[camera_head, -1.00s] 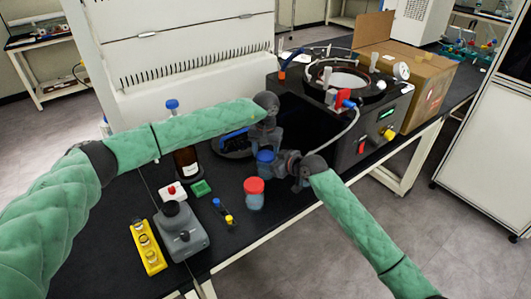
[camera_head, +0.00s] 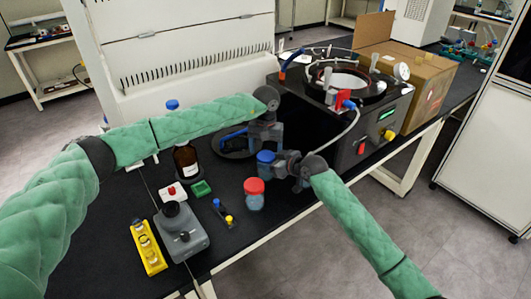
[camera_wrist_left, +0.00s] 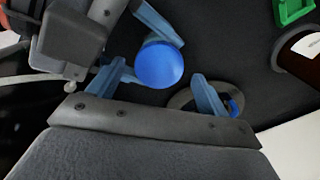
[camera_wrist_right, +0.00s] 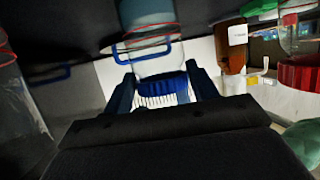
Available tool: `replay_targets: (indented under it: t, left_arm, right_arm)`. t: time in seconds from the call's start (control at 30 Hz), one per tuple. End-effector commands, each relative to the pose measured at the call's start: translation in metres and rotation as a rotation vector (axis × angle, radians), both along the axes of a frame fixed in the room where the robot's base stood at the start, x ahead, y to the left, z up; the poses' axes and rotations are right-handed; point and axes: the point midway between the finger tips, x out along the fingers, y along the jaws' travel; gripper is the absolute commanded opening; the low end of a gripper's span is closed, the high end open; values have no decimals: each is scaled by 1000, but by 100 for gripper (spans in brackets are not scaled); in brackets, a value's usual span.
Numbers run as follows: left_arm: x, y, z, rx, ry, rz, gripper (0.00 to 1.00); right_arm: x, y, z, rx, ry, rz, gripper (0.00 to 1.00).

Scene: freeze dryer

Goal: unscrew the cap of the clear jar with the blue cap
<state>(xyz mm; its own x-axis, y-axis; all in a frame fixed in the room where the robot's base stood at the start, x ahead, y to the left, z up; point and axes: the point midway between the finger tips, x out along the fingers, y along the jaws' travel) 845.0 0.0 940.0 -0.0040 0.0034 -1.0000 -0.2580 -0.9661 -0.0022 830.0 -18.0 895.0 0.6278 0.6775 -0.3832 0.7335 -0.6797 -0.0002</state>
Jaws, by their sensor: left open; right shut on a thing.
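The clear jar with the blue cap (camera_head: 266,158) is held above the black bench in the head view. The cap also shows round in the left wrist view (camera_wrist_left: 159,65) and ridged in the right wrist view (camera_wrist_right: 162,88). My right gripper (camera_head: 276,163) is shut on the jar from the right; its fingers hide part of the body. My left gripper (camera_head: 264,143) is open above the cap. In the left wrist view its fingers (camera_wrist_left: 162,84) are apart, one on each side of the cap, with gaps visible.
A jar with a red cap (camera_head: 254,194) stands just in front. A brown bottle (camera_head: 186,160), a green block (camera_head: 202,188), a grey device (camera_head: 181,235) and a yellow rack (camera_head: 149,248) stand to the left. A dish (camera_head: 222,143) lies behind. The freeze dryer (camera_head: 372,135) stands to the right.

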Motion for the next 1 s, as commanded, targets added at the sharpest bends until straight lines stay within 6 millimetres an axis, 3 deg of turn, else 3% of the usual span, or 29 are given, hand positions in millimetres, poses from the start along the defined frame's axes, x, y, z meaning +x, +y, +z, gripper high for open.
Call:
replay_targets:
  t: [0.13, 0.33, 0.67, 0.83, 1.0]
  left_arm:
    - [1, 0, 19, -2, -1, 0, 79]
    - [0, -1, 29, -2, -2, -21, 76]
    - [0, -1, 57, -3, -1, -257, 76]
    - [0, -1, 55, -3, 2, -292, 76]
    - [0, 0, 40, -3, 1, -290, 76]
  right_arm:
    - [-1, 1, 0, 0, 0, 1, 0]
    - [0, 1, 0, 0, 0, 1, 0]
    - [0, 0, 0, 0, 0, 1, 0]
    - [0, 0, 0, 0, 0, 1, 0]
    - [0, 0, 0, 0, 0, 1, 0]
